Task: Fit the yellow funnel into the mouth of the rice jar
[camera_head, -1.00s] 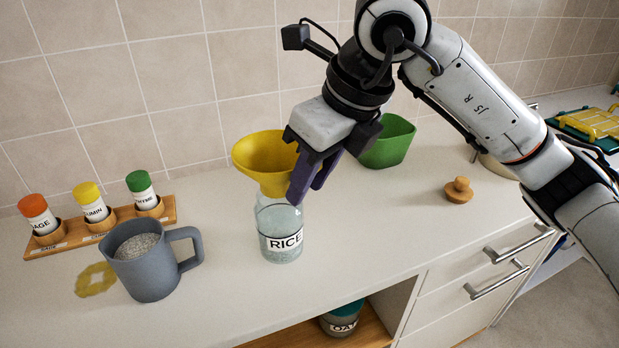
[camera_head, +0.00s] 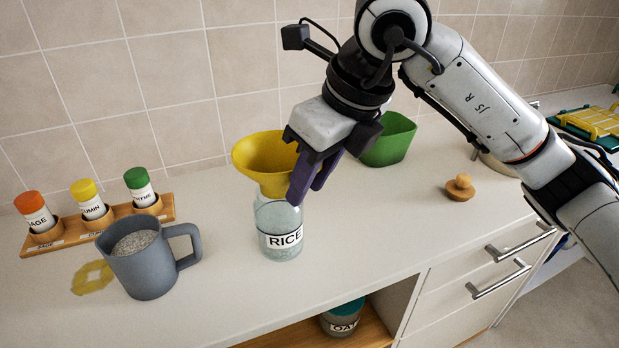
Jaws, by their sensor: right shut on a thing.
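The yellow funnel (camera_head: 264,159) is upright, with its wide cone up, directly over the clear rice jar (camera_head: 281,238), labelled RICE. The funnel's lower end is at the jar's mouth; whether the spout is inside the neck is hard to tell. My right gripper (camera_head: 305,190) has purple fingers and is shut on the funnel at its right side, just above the jar. The fingers hide part of the funnel and of the jar's rim. My left gripper is not in view.
A grey jug (camera_head: 148,270) of grains stands left of the jar. Behind it a wooden rack (camera_head: 70,237) holds several spice shakers. A green container (camera_head: 390,140) stands behind my right gripper. A wooden knobbed lid (camera_head: 460,188) lies right. The counter in front of the jar is clear.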

